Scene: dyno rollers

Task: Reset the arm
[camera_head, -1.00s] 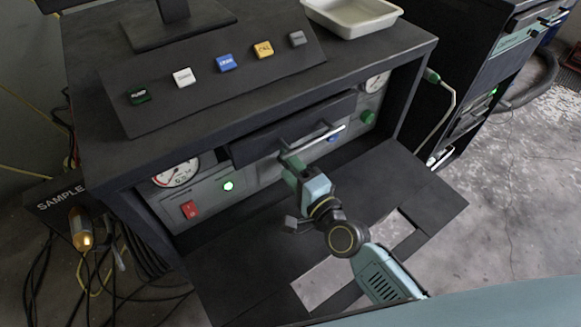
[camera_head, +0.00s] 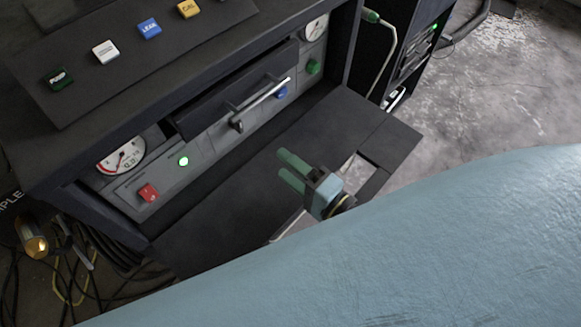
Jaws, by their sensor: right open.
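My right gripper (camera_head: 290,170) shows in the head view with its green fingers apart and nothing between them. It is over the black fold-down shelf (camera_head: 225,215), in front of the drawer and apart from its handle. The drawer (camera_head: 235,88) has a silver bar handle (camera_head: 262,102). A large pale blue surface, probably part of my own body, covers the lower right and hides the rest of the arm. My left gripper is not in view.
The cabinet panel has a gauge (camera_head: 120,157), a red switch (camera_head: 148,193), a lit green lamp (camera_head: 183,161), a blue knob (camera_head: 281,92) and a green knob (camera_head: 313,67). Labelled buttons (camera_head: 150,28) sit on top. Cables lie at lower left. The floor at right (camera_head: 500,100) is clear.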

